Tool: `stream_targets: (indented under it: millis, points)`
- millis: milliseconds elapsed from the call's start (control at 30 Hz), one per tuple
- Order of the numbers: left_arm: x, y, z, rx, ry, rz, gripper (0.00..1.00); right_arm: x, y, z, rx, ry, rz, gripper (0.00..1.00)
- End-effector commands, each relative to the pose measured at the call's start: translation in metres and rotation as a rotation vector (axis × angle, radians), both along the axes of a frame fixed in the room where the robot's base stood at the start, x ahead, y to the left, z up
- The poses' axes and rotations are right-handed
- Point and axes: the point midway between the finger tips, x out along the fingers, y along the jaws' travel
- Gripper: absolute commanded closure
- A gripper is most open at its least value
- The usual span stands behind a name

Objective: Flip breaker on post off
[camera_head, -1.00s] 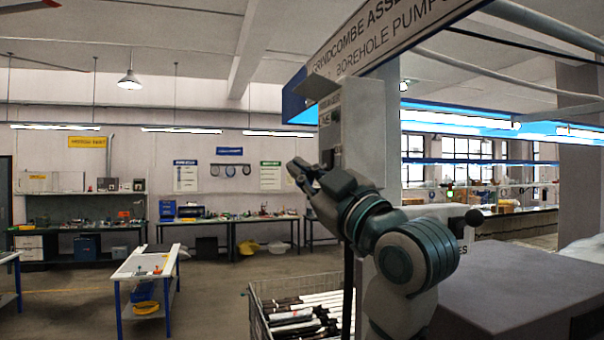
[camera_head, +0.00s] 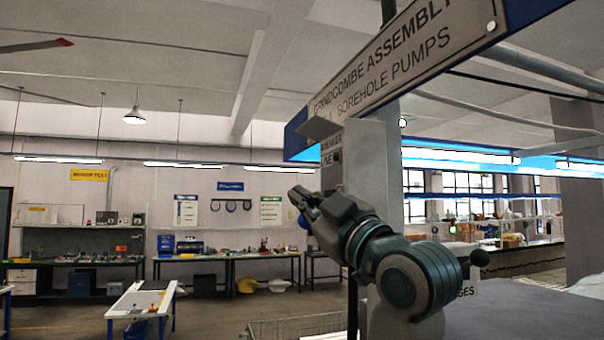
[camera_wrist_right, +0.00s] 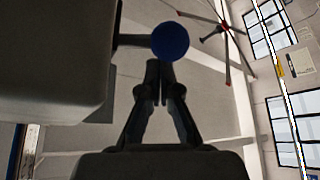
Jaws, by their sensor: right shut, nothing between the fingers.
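A grey post (camera_head: 372,160) stands right of centre in the head view. A narrow breaker box (camera_head: 331,172) with a dark label is on its left side, partly hidden by my right gripper. My right gripper (camera_head: 297,194) is shut and empty, at the left of the box's lower part. In the right wrist view, the shut fingertips (camera_wrist_right: 157,70) are just below a round blue knob (camera_wrist_right: 170,41). The knob is on a short dark rod from a large dark box (camera_wrist_right: 50,55). I cannot tell whether fingertips and knob touch. My left gripper is not in view.
A blue-edged sign (camera_head: 400,62) hangs over the post. A grey surface (camera_head: 510,310) and a black ball knob (camera_head: 479,257) are at the lower right. A wire cage (camera_head: 290,327) is below. A white bench (camera_head: 142,300) stands at the left, with open floor around it.

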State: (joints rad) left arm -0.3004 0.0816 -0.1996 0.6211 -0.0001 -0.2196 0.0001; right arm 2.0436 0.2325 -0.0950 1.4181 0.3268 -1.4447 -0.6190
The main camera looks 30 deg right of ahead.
Motion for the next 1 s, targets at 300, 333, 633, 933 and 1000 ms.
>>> stream_targets:
  millis: [300,333,633,933,1000]
  points:
    - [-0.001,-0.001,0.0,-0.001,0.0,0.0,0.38,-0.002,0.002,0.058,-0.001,-0.002,0.002,1.0]
    - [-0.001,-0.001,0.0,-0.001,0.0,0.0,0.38,-0.001,0.002,0.061,-0.001,-0.002,0.001,1.0]
    - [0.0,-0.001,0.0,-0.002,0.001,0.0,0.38,0.0,0.002,0.076,-0.003,-0.004,0.0,1.0]
    - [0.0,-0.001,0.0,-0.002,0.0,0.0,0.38,0.0,0.002,0.075,-0.002,-0.004,0.001,1.0]
    - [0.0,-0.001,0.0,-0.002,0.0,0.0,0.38,0.0,0.002,0.075,-0.002,-0.003,0.0,1.0]
